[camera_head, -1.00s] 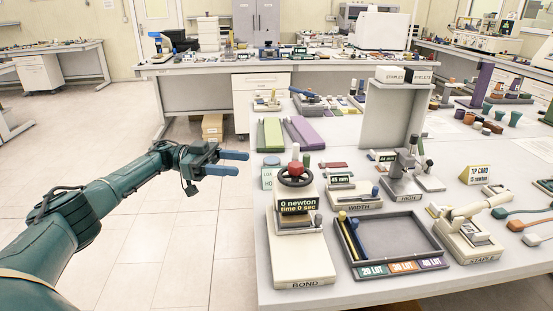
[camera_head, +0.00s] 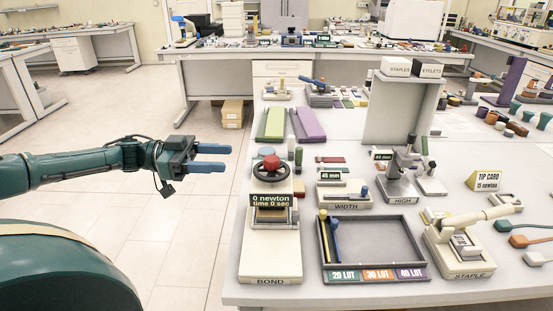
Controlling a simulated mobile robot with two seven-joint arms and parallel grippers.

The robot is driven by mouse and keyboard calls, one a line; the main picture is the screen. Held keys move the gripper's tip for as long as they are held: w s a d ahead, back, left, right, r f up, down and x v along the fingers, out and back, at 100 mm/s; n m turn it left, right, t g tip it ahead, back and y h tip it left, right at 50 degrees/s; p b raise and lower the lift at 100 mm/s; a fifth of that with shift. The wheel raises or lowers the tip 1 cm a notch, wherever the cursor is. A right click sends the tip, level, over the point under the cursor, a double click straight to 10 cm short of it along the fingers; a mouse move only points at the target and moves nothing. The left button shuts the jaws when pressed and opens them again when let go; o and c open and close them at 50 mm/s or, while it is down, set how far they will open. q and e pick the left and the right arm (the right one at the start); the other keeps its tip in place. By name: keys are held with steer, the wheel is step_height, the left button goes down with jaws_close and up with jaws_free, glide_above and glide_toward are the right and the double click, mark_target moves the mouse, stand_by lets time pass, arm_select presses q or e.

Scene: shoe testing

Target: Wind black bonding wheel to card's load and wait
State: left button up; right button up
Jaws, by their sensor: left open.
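The black wheel (camera_head: 258,180) sits on top of the beige BOND press (camera_head: 271,262), with a red knob at its hub. The press display (camera_head: 271,201) reads 0 newton, time 0 sec. The tip card (camera_head: 488,180) at the right reads 15 newton. My left gripper (camera_head: 228,158) is open and empty, its two blue fingers pointing right toward the wheel, left of it in the picture and apart from it. My right gripper is not in view.
A grey tray (camera_head: 414,233) with yellow and blue sticks stands right of the press. The WIDTH gauge (camera_head: 345,198), HIGH gauge (camera_head: 397,188) and STAPLE device (camera_head: 460,255) stand nearby. Green (camera_head: 271,124) and purple (camera_head: 307,125) blocks lie behind the wheel.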

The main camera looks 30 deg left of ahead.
mark_target(272, 158)
arm_select(q)
steer(key=p+x, duration=0.1)
steer(key=x, duration=0.9)
steer(key=shift+w+d+r, duration=0.1)
steer(key=shift+d, duration=0.1)
steer(key=shift+w+d+p, duration=0.3)
steer(key=shift+w+d, duration=0.05)
steer(key=shift+d, duration=0.3)
steer(key=shift+c, duration=0.2)
steer(key=c, duration=0.9)
